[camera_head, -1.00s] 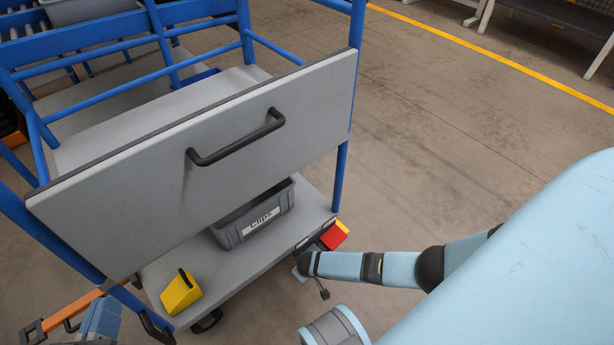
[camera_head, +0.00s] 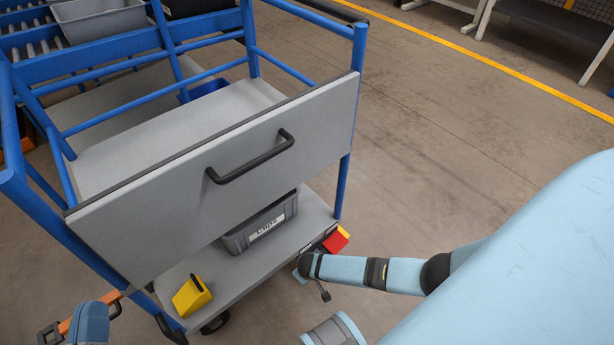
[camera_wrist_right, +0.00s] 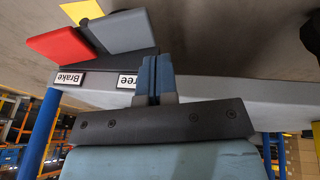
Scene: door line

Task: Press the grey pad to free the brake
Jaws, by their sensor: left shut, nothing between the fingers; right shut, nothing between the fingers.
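The grey pad (camera_wrist_right: 122,30) shows in the right wrist view, beside a red pad (camera_wrist_right: 60,43) on the trolley's lower edge. Below them, in that view, are an upside-down "Brake" label (camera_wrist_right: 71,77) and a partly covered label ending in "ree" (camera_wrist_right: 128,81). My right gripper (camera_wrist_right: 155,62) is shut and empty, its tips just below and right of the grey pad; I cannot tell whether they touch it. In the head view the red pad (camera_head: 336,240) shows at the trolley corner by my right arm, and the grey pad is mostly hidden. My left gripper (camera_head: 90,318) is at lower left.
The blue-framed trolley has a grey front panel (camera_head: 300,185) with a black handle (camera_head: 250,157). Its lower shelf (camera_head: 235,277) holds a grey "Clips" bin (camera_head: 262,224) and a yellow wedge (camera_head: 190,297). Open floor (camera_head: 430,130) lies to the right.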

